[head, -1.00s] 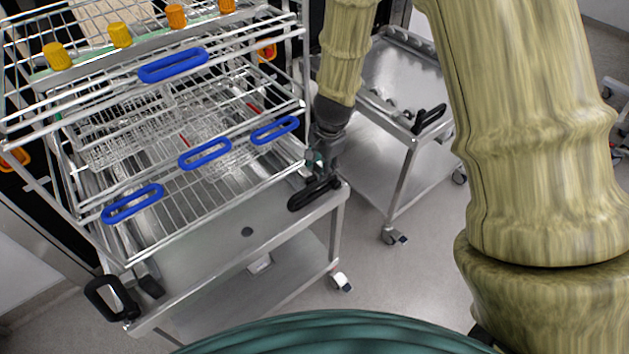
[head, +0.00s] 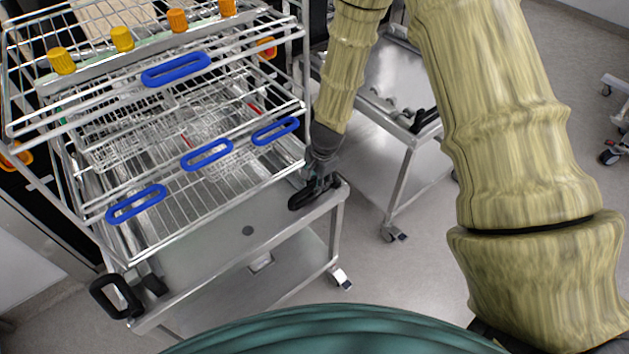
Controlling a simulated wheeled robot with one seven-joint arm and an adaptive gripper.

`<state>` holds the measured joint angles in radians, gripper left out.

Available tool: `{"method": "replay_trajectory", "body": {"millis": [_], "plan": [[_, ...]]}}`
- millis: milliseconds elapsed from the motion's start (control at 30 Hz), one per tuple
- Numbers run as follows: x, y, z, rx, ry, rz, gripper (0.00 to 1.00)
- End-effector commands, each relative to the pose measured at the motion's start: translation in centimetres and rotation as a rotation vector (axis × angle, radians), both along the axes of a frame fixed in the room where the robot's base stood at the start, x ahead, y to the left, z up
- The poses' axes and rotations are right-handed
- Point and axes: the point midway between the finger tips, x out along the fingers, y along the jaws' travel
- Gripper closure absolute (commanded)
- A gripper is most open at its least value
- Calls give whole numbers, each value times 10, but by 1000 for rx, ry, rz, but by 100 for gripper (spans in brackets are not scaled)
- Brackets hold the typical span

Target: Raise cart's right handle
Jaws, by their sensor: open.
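The steel cart (head: 215,245) stands in front of me with a wire rack on its top. Its right handle (head: 302,199) is black and lies low at the cart's front right corner. Its left handle (head: 115,296) is a black loop that stands up at the front left corner. My gripper (head: 318,185) is at the right handle, just above and behind it, pointing down. The jaws are open. The dark fingers overlap the dark handle, so I cannot tell whether they touch it.
The wire rack (head: 140,215) with blue grips (head: 206,154) rises close to the left of my gripper. A second steel cart (head: 385,165) stands behind to the right, with a black handle (head: 424,121). The floor (head: 440,260) to the right is clear.

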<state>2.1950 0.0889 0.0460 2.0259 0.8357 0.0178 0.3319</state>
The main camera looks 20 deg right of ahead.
Motion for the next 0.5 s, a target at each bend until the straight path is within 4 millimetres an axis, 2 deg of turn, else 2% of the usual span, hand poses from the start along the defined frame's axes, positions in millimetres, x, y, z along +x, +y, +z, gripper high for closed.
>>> {"method": "replay_trajectory", "body": {"millis": [233, 500], "plan": [[3, 1, -15, 1, 1, -1, 58], [4, 2, -19, 0, 0, 0, 58]]}}
